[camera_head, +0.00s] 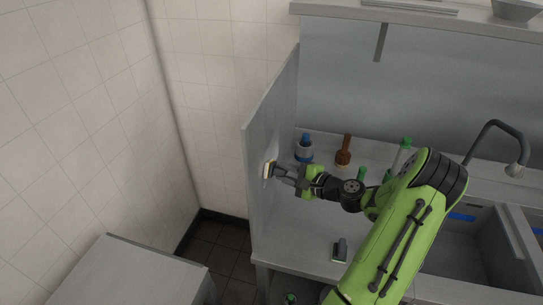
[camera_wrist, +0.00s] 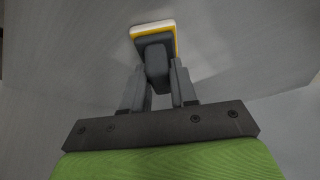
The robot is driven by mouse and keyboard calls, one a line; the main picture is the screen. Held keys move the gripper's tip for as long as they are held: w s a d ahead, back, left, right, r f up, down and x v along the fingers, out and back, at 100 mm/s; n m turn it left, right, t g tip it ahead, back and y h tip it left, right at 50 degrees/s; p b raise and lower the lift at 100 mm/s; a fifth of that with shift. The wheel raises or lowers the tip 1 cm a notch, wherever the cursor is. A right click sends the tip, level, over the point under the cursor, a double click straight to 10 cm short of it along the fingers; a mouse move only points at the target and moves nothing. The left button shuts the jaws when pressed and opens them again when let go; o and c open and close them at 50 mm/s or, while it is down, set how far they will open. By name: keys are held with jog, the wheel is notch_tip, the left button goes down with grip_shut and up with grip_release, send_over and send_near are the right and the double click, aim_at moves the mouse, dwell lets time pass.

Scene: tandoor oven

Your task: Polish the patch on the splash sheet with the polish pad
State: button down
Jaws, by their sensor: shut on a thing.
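The splash sheet (camera_head: 271,125) is an upright grey panel at the left end of the counter. It also fills much of the wrist view (camera_wrist: 75,50). My gripper (camera_head: 283,174) is shut on the polish pad (camera_head: 269,169), which has a dark handle, a yellow layer and a white face. In the wrist view the pad (camera_wrist: 153,30) sits beyond the fingertips of my gripper (camera_wrist: 158,85), its white face toward the sheet. It is at or very close to the sheet; I cannot tell if it touches. I cannot make out the patch in either view.
On the counter behind my arm stand a blue-and-white container (camera_head: 304,150), a brown bottle (camera_head: 344,152) and a green-capped bottle (camera_head: 402,152). A small dark object (camera_head: 340,250) lies near the front edge. A sink (camera_head: 465,250) with a tap (camera_head: 514,145) is at right.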

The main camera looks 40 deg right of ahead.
aim_at(272, 176)
jog(key=shift+w+d, duration=0.55)
jog(key=shift+d, duration=0.15)
jog(key=shift+a, duration=0.15)
jog(key=s+a+b, duration=0.1)
jog(key=s+a, duration=0.2)
jog(key=shift+s+a, duration=0.1)
jog(key=shift+a, duration=0.3)
jog(key=shift+w+d+p, duration=0.45)
jog(key=shift+w+d, duration=0.35)
jog(key=shift+d, duration=0.2)
jog(key=shift+w+d+p, duration=0.45)
jog(key=shift+w+d, duration=0.35)
jog(key=shift+d, duration=0.2)
